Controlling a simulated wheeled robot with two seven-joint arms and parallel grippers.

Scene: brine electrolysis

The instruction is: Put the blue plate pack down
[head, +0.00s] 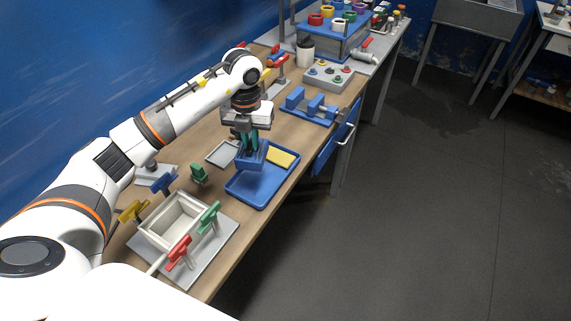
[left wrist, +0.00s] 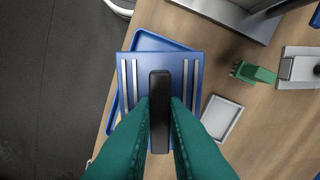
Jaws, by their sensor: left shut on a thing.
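The blue plate pack (head: 250,160) hangs from my left gripper (head: 254,136) over the left part of the blue tray (head: 262,199). In the left wrist view the pack (left wrist: 134,88) shows from above as a blue block with pale strips and a black handle (left wrist: 160,85). The green fingers of my left gripper (left wrist: 160,112) are shut on this handle. The blue tray (left wrist: 147,40) shows partly behind the pack. Whether the pack's underside touches the tray is hidden. My right gripper is not in view.
A yellow block (head: 282,157) lies in the tray. A small grey tray (head: 222,153) and a green clamp (head: 199,173) stand to the left. A pale open box (head: 175,222) with coloured clamps is nearer. A blue vise (head: 308,106) stands farther back.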

